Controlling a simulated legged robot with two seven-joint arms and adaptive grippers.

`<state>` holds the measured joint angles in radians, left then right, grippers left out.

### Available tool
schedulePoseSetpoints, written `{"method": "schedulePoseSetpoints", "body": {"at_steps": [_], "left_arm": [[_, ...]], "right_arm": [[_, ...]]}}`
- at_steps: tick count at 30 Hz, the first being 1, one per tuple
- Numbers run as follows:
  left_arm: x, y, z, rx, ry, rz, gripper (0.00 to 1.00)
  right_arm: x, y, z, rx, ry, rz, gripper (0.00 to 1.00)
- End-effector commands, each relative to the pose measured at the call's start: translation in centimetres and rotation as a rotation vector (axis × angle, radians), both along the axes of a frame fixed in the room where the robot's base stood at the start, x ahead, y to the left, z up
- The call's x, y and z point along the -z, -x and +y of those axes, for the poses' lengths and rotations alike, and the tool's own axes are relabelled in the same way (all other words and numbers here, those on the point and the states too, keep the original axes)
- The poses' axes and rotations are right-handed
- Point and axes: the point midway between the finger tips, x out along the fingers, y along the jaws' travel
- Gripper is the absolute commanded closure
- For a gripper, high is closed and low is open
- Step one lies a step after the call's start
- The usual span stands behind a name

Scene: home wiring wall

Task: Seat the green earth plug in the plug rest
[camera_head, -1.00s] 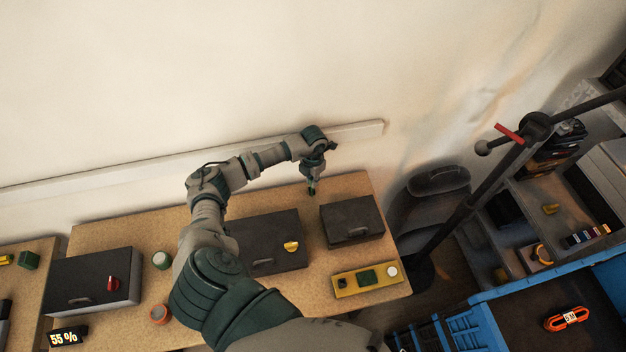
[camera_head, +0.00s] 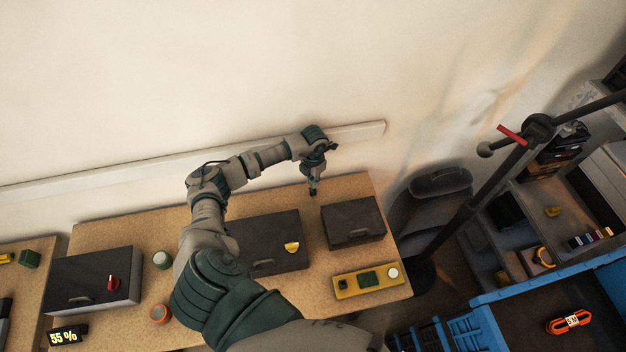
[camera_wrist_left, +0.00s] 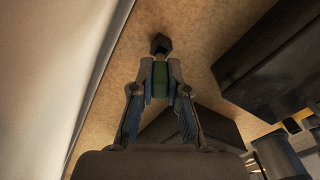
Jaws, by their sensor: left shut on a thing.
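My left gripper (camera_head: 313,186) points down over the back right part of the wooden bench, behind a small dark box. In the left wrist view its two fingers (camera_wrist_left: 160,88) are shut on the green earth plug (camera_wrist_left: 159,78), one finger on each side. A small dark block (camera_wrist_left: 160,43) shows just beyond the plug's end, against the bench top. I cannot tell whether this block is the plug rest or part of the plug, nor whether the plug is seated. My right gripper is not in view.
Dark boxes, one with a yellow knob (camera_head: 292,246) and a smaller one (camera_head: 353,222), stand close by. A yellow strip (camera_head: 348,286) lies at the front right. A white rail (camera_head: 120,171) runs along the wall. A blue crate (camera_head: 486,322) stands right of the bench.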

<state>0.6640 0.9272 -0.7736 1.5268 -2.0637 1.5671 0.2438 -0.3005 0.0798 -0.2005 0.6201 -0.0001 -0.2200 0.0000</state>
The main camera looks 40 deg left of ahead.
Motion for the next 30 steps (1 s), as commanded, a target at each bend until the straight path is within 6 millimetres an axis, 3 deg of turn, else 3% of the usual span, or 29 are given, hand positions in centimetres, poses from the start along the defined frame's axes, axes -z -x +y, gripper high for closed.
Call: {"method": "schedulePoseSetpoints", "body": {"at_steps": [30], "left_arm": [[2.4, 0.0, 0.0, 0.000, 0.000, 0.000, 1.00]], "right_arm": [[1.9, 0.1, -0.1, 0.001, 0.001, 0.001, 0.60]]}}
